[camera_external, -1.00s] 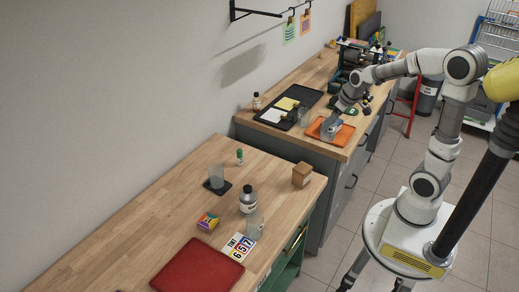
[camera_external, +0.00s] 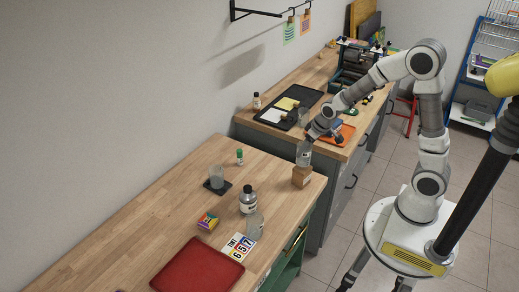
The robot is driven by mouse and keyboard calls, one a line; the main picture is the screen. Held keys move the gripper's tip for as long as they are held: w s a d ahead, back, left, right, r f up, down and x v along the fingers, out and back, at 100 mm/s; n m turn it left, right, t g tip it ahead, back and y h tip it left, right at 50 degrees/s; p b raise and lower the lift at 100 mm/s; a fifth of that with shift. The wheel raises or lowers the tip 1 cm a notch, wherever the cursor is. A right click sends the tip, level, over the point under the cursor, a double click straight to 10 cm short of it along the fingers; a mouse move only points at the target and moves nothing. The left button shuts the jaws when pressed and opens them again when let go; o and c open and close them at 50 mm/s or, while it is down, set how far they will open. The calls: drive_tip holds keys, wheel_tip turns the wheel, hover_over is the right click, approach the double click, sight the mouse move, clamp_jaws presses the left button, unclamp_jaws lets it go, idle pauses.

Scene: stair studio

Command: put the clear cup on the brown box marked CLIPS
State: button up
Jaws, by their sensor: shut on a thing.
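The brown box (camera_external: 302,177) stands on the near wooden table, close to its far right corner; its marking is too small to read. My gripper (camera_external: 308,142) is shut on a clear cup (camera_external: 304,156) and holds it roughly upright over the box. The cup's lower end overlaps the box's top in the picture. I cannot tell whether they touch. The fingers are small and partly hidden by the wrist.
Another clear cup (camera_external: 216,176) stands on a dark coaster at the left. A white-labelled bottle (camera_external: 248,200), a clear vessel (camera_external: 254,225) and a red tray (camera_external: 198,268) are nearer. An orange tray (camera_external: 347,132) lies on the farther bench behind my gripper.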

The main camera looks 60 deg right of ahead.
drive_tip(key=shift+f, duration=1.1)
drive_tip(key=shift+f, duration=0.15)
drive_tip(key=o, duration=1.3)
drive_tip(key=shift+c, duration=0.2)
